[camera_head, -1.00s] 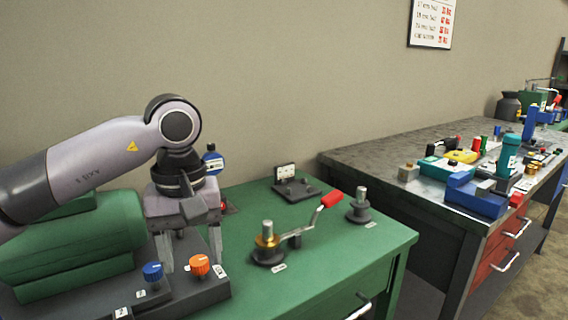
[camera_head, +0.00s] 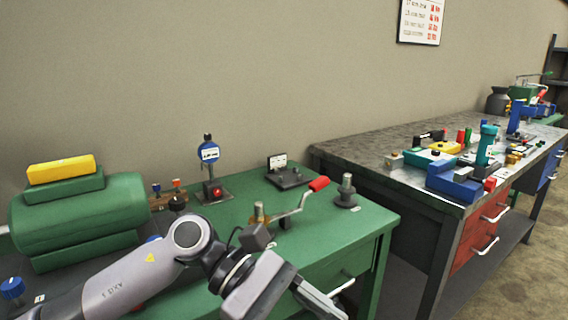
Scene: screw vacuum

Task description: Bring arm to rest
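My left arm (camera_head: 140,285) reaches in from the lower left, in front of the green bench. Its gripper (camera_head: 325,304) is low in the picture, in front of the bench's drawer side, and points down to the right. The fingers are seen at an angle and partly cut off by the bottom edge, so their opening is unclear. I see nothing held between them. My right gripper is not in view.
The green bench (camera_head: 345,228) carries a green motor-like machine (camera_head: 85,215) with a yellow block (camera_head: 61,169), a gauge (camera_head: 209,152) and a red-handled crank (camera_head: 318,184). Blue knobs (camera_head: 12,288) are at left. A grey workbench (camera_head: 345,150) with several tools stands right. Floor at lower right is clear.

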